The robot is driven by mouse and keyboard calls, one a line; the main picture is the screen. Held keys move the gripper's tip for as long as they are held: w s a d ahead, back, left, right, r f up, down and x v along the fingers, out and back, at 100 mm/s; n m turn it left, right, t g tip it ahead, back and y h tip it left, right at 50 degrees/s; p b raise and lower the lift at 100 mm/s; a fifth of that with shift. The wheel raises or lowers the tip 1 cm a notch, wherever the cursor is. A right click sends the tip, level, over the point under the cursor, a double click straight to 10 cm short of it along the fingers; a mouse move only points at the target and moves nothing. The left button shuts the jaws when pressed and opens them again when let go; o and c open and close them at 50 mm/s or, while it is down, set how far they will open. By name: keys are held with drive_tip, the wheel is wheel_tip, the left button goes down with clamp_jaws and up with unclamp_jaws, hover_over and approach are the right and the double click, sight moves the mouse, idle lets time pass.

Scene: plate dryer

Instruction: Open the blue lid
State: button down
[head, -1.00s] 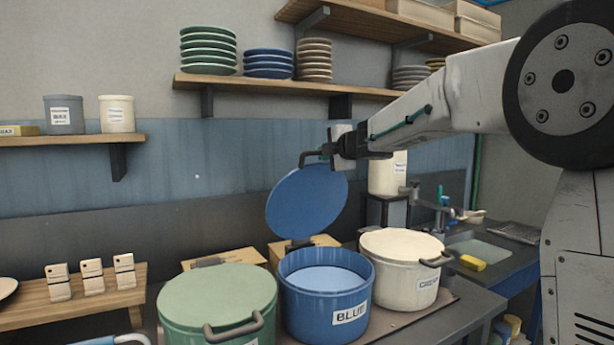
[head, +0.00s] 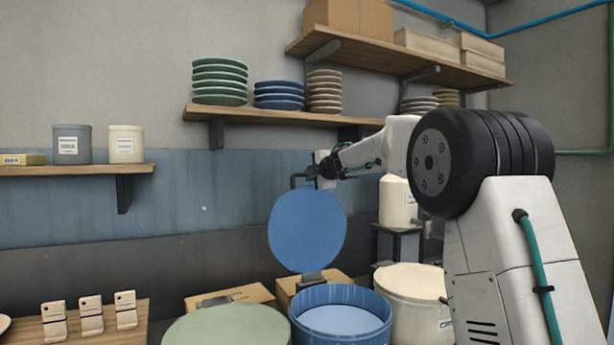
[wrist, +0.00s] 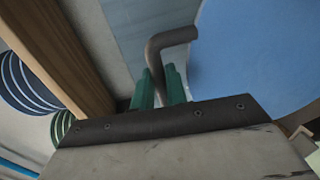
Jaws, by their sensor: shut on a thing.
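The round blue lid (head: 306,232) stands nearly upright above the back rim of the blue pot (head: 341,318), joined there by a dark hinge. The pot's mouth is uncovered. My gripper (head: 318,172) is at the top of the lid, shut on its dark bent handle (head: 296,180). In the wrist view the green fingers (wrist: 160,88) sit on both sides of the lid handle (wrist: 170,42), and the blue lid (wrist: 255,55) fills the right side.
A green-lidded pot (head: 228,328) is left of the blue pot, and a cream pot (head: 412,284) is right of it, partly behind my arm. A wooden shelf (head: 285,115) with stacked plates hangs above. Cardboard boxes (head: 235,297) lie behind the pots.

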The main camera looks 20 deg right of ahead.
drive_tip(key=shift+d+f, duration=0.25)
drive_tip(key=shift+f, duration=0.15)
drive_tip(key=c, duration=1.5)
unclamp_jaws()
drive_tip(key=shift+w+d, duration=0.1)
drive_tip(key=shift+r, duration=0.1)
drive_tip(key=shift+a, duration=0.25)
drive_tip(key=v, duration=0.8)
drive_tip(key=shift+d+r, duration=0.1)
drive_tip(key=shift+d, duration=0.05)
